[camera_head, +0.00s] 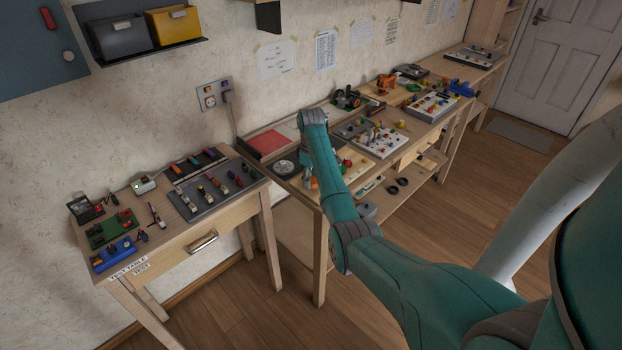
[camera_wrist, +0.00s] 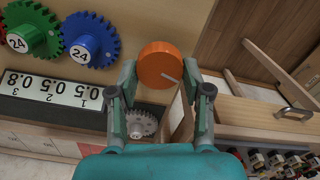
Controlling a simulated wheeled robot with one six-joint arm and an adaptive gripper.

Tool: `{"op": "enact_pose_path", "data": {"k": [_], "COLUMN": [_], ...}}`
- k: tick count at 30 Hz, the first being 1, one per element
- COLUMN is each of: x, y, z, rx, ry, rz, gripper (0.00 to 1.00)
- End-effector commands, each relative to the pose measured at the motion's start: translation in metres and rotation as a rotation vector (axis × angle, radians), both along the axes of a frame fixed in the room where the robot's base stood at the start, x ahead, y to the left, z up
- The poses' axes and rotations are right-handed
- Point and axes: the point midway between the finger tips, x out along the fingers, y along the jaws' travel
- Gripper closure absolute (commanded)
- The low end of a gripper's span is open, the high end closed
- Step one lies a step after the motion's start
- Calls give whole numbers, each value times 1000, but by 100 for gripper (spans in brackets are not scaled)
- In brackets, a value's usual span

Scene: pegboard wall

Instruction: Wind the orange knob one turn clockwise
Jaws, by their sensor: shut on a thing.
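The orange knob (camera_wrist: 158,62) is round, with a pale pointer line on its face that runs toward the lower right in the wrist view. My gripper (camera_wrist: 160,77) has one finger on each side of the knob and is shut on it. The knob's face shows above and between the fingertips. In the head view my arm hides most of the gripper, and I cannot make out the knob clearly there.
In the wrist view a green gear (camera_wrist: 30,30), a blue gear (camera_wrist: 90,42) and a grey gear (camera_wrist: 141,124) are close by, with a number plate (camera_wrist: 50,90). In the head view a test table (camera_head: 235,207) stands left of the long bench, and free floor (camera_head: 440,225) lies right.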

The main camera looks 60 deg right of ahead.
Motion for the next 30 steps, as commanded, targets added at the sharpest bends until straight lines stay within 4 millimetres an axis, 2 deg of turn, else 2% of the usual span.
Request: {"op": "enact_pose_path", "data": {"k": [30], "x": [-2], "y": [-3], "z": [-2], "rx": [1], "ry": [3], "rz": [-964], "gripper": [86]}}
